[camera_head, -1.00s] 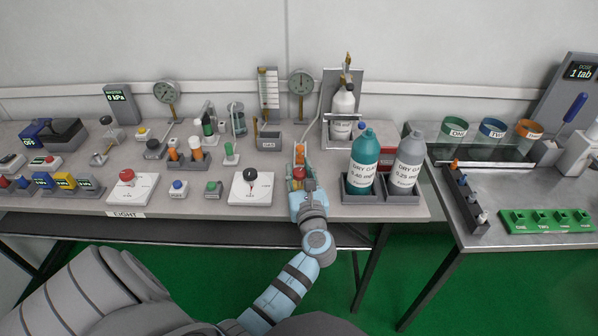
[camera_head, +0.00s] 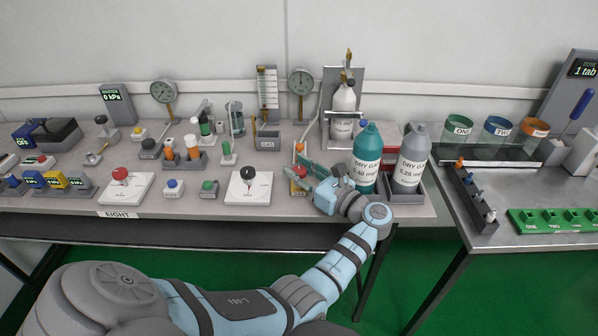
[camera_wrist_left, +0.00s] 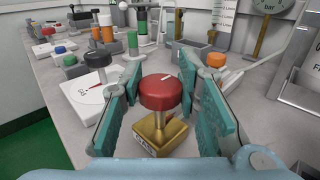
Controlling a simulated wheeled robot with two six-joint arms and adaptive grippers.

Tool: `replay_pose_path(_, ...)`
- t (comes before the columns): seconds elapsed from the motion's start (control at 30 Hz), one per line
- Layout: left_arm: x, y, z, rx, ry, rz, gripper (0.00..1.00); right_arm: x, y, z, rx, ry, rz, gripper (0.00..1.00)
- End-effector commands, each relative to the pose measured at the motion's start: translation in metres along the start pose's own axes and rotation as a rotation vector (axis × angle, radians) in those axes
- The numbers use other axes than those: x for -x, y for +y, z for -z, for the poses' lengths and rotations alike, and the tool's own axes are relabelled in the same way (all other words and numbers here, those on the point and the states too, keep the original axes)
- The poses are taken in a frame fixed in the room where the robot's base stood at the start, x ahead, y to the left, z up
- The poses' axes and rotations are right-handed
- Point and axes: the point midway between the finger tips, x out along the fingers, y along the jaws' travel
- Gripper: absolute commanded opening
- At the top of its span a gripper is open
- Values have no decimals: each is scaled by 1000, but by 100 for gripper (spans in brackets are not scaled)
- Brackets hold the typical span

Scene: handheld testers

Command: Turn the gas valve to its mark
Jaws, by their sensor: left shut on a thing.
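The gas valve is a round red knob with a white line on top, on a small brass base. In the head view the knob (camera_head: 298,172) is at the bench's front edge, partly covered by my gripper. The left wrist view shows the knob (camera_wrist_left: 162,91) between my two teal fingers, its white line pointing to the upper right. My left gripper (camera_head: 301,174) reaches in from the right and is shut on the knob. I cannot make out the target mark. My right gripper is not in view.
A teal bottle (camera_head: 367,157) and a grey bottle (camera_head: 411,158) stand close to the right of my gripper. A white dial plate with a black knob (camera_head: 248,178) lies to the left. An orange-topped post (camera_wrist_left: 216,60) stands just behind the right finger.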

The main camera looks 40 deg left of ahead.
Motion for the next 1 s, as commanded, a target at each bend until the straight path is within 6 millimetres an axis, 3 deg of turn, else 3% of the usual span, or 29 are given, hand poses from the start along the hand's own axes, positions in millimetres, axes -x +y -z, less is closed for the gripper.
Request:
replay_pose_path(0.37, 0, 1, 2, -5, 5, -6, 2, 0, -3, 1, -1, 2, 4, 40)
replay_pose_path(0.4, 0, 1, 2, -5, 5, -5, 34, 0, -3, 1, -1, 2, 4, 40)
replay_pose_path(0.5, 0, 1, 2, -4, 4, -5, 49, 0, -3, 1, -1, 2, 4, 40)
replay_pose_path(0.83, 0, 0, -2, 1, 2, -4, 49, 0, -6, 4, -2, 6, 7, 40)
replay_pose_path(1.0, 0, 0, -34, 5, 2, -4, 49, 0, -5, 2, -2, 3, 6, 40)
